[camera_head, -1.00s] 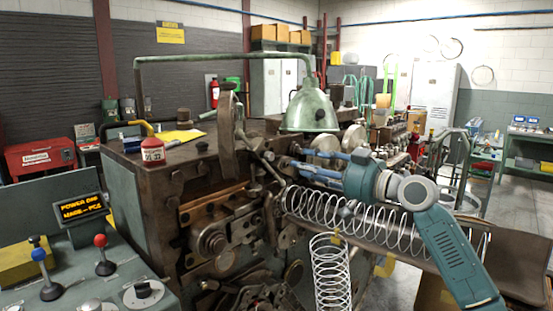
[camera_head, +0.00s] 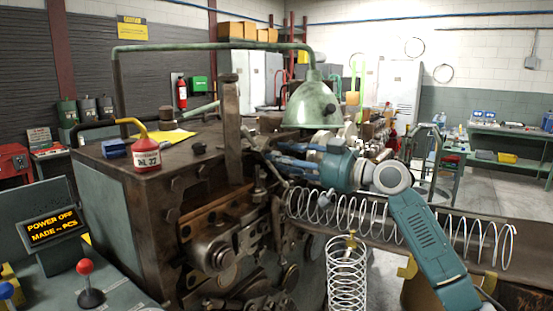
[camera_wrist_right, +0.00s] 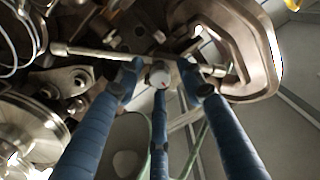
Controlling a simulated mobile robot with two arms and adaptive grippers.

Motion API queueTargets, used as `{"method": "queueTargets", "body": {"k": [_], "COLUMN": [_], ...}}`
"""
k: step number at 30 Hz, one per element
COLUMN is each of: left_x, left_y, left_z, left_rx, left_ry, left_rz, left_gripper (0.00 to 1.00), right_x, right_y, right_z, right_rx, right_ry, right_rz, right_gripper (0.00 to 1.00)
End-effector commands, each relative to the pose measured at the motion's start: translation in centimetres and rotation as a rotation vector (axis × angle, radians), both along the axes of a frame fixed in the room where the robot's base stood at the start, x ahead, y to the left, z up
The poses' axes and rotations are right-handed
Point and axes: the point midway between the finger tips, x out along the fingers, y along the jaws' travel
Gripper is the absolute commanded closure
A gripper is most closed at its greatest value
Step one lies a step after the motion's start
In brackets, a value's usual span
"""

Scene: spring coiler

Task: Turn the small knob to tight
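My right gripper (camera_head: 295,162) reaches left to the front of the coiling machine (camera_head: 190,190), under the green lamp. Its blue fingers are spread. In the right wrist view, a small round pale knob (camera_wrist_right: 160,76) shows between the tips of the right gripper (camera_wrist_right: 162,78), with gaps beside the outer fingers. The middle finger's tip overlaps the knob; I cannot tell whether it touches. A metal bar (camera_wrist_right: 100,52) passes behind the fingertips. In the head view the knob is hidden or too small to make out. My left gripper is not in view.
The green lamp (camera_head: 310,105) hangs close above the gripper. A long spring (camera_head: 370,215) lies below my right arm, and another spring (camera_head: 346,275) stands in front. A red oil can (camera_head: 146,155) sits on the machine. A control panel with a display (camera_head: 52,228) is at lower left.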

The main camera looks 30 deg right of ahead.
Motion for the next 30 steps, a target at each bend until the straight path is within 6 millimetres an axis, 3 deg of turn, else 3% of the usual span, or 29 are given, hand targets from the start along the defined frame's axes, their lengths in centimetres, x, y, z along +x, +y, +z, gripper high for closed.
{"method": "queueTargets", "body": {"k": [5,11,22,30], "left_x": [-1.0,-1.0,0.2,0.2], "left_y": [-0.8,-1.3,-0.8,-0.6], "left_z": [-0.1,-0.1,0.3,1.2], "left_rx": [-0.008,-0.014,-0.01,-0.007], "left_ry": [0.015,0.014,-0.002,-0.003], "left_rz": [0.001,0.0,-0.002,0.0], "left_gripper": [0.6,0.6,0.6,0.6], "right_x": [0.0,0.0,0.0,0.0], "right_y": [0.0,0.0,0.0,-0.1], "right_z": [0.0,0.0,0.2,0.4], "right_rx": [0.0,0.0,0.04,0.196], "right_ry": [0.0,0.0,0.015,0.075], "right_rz": [0.0,0.0,0.0,-0.002], "right_gripper": [0.61,1.0,1.0,1.0]}}
